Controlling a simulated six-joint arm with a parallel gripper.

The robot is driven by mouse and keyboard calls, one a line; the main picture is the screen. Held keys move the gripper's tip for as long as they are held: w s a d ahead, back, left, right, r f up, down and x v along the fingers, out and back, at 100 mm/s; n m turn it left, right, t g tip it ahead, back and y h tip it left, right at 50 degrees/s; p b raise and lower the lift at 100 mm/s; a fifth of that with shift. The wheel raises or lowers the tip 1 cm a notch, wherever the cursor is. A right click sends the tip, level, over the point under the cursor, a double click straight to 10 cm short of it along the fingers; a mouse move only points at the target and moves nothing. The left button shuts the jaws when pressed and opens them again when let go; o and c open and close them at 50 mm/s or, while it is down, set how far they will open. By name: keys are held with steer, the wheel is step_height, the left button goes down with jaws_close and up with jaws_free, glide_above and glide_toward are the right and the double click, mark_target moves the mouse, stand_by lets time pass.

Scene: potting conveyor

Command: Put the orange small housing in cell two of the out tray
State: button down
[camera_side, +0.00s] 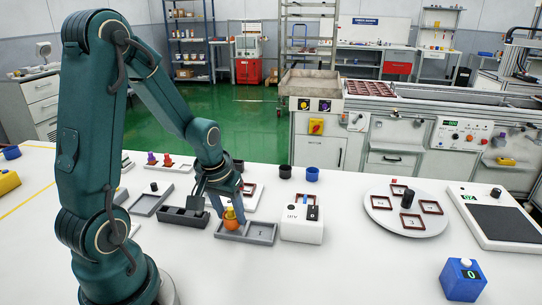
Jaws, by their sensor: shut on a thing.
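The orange small housing (231,225) is a small rounded piece with a yellowish upper part. It is between the fingers of my gripper (229,211), which is shut on it and points down. The housing shows over the left part of a grey tray (262,240) with low walls; its right compartment looks empty and bears a small mark I cannot read. I cannot tell whether the housing touches the tray floor. The fingers partly hide the housing's top.
A dark tray (184,220) with compartments stands left of the grey tray. A white box (302,233) stands close on its right.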

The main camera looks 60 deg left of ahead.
steer(key=shift+f, duration=0.5)
steer(key=shift+f, duration=0.15)
steer(key=shift+c, duration=1.8)
jaws_free()
steer(key=v, duration=1.2)
steer(key=s+d+r+m+t, duration=0.1)
steer(key=s+d+m, duration=0.1)
steer(key=d, duration=0.4)
steer(key=s+d+r+m+t+h, duration=0.1)
steer(key=s+d+m+t, duration=0.1)
steer(key=d+m, duration=0.2)
steer(key=shift+s+d+r+m+h, duration=0.3)
steer(key=shift+s+d+m, duration=0.1)
steer(key=shift+d, duration=0.6)
